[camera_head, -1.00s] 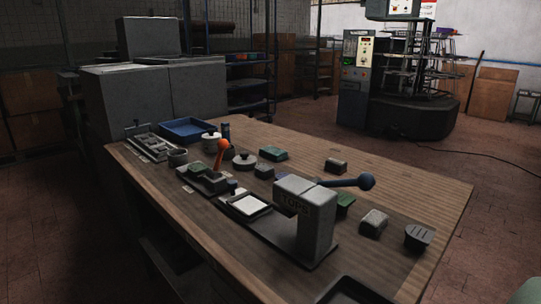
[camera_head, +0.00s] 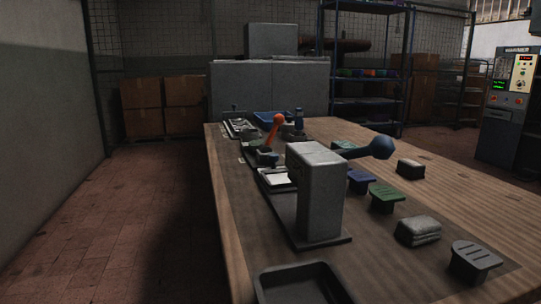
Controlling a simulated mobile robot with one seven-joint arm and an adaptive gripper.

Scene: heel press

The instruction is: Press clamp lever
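A lever with an orange handle and ball knob (camera_head: 274,132) stands up, slightly tilted, on a small fixture along the left side of the table. The fixture's base is partly hidden. Nearer to me, a grey block-shaped press (camera_head: 319,195) stands on a dark base plate. A second lever with a dark blue ball knob (camera_head: 382,147) sticks out from the press to the right, nearly level. I cannot tell for certain which lever is the clamp lever. A white pad (camera_head: 279,179) lies at the left of the press. My gripper is not in view.
The wooden table (camera_head: 450,220) holds green (camera_head: 387,196), blue (camera_head: 359,181) and grey pieces right of the press. An empty black tray (camera_head: 300,285) lies at the near edge. A blue tray (camera_head: 272,117) sits at the far end. The floor left of the table is clear.

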